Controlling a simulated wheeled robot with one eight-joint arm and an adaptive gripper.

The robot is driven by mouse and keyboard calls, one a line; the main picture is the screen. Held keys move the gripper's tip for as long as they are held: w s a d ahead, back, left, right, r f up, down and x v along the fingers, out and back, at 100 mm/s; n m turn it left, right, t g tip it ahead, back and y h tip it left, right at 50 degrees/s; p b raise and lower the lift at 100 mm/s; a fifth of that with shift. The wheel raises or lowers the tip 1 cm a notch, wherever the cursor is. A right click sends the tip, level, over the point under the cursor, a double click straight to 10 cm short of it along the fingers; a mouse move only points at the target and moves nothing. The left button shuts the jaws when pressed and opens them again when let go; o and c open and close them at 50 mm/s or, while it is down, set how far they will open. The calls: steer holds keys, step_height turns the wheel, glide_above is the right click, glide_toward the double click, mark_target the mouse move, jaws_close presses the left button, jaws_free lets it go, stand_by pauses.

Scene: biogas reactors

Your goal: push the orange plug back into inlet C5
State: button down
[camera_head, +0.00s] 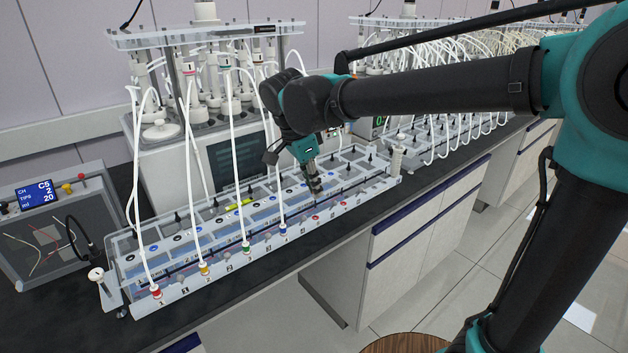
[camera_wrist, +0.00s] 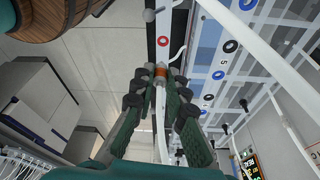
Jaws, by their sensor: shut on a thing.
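My gripper (camera_head: 314,185) is over the front part of the long clear rack (camera_head: 215,270), pointing down. In the wrist view my gripper (camera_wrist: 160,78) is shut on a small orange plug (camera_wrist: 160,71), with pale metal at its end. A white tube (camera_wrist: 178,51) shows beside the plug; I cannot tell if it joins it. A red-ringed port (camera_wrist: 163,41) on the rack's pale strip lies just beyond the plug, which looks apart from it. I cannot read which inlet is C5. The plug is hidden or too small to make out in the head view.
Plugs with white tubes stand at the rack's front left, including red (camera_head: 156,293), yellow (camera_head: 204,269), green (camera_head: 246,247) and blue (camera_head: 283,229). A display (camera_head: 35,194) reads C5. A grey machine (camera_head: 215,130) stands behind the rack. Dark bench edge runs in front.

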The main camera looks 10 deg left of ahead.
glide_above(317, 217)
steer(key=shift+s+a+f, duration=0.15)
steer(key=shift+f, duration=1.05)
steer(key=shift+s+a+f, duration=0.15)
steer(key=shift+f, duration=1.05)
steer(key=shift+f, duration=1.1)
stand_by(0.9)
steer(key=c, duration=1.5)
jaws_free()
steer(key=shift+o, duration=0.2)
steer(key=shift+r, duration=0.1)
